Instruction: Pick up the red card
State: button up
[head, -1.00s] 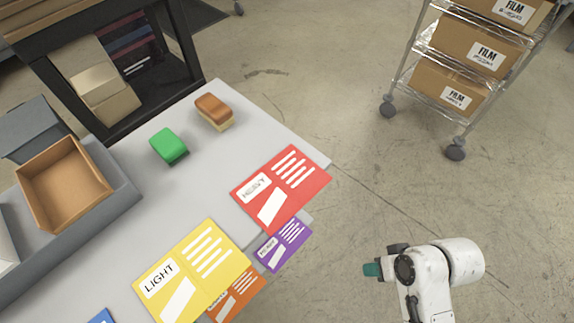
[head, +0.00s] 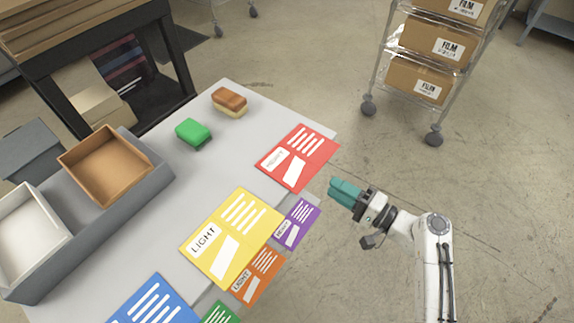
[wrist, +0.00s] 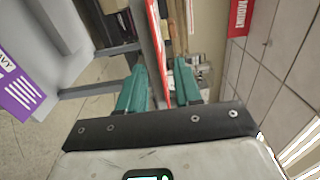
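The red card (head: 297,157) lies flat near the right corner of the grey table, along its edge. My gripper (head: 335,188) is just off the table edge, to the lower right of the card, with its teal fingers pointing toward it. In the wrist view the red card (wrist: 157,45) shows nearly edge-on as a thin strip, in line with the gap between the fingers of my gripper (wrist: 160,88). The fingers are apart and nothing is clamped between them. Whether the card's edge reaches between the tips is unclear.
A yellow card (head: 235,235) and a blue card (head: 155,303) lie along the same table (head: 222,172). Purple (head: 297,222) and orange (head: 258,274) cards sit beside its edge. A green block (head: 193,132) and brown-topped block (head: 229,101) stand farther back.

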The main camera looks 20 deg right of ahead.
jog(key=p, duration=0.1)
send_near(287, 167)
jog(key=shift+w, duration=1.45)
jog(key=shift+f, duration=0.15)
grip_shut()
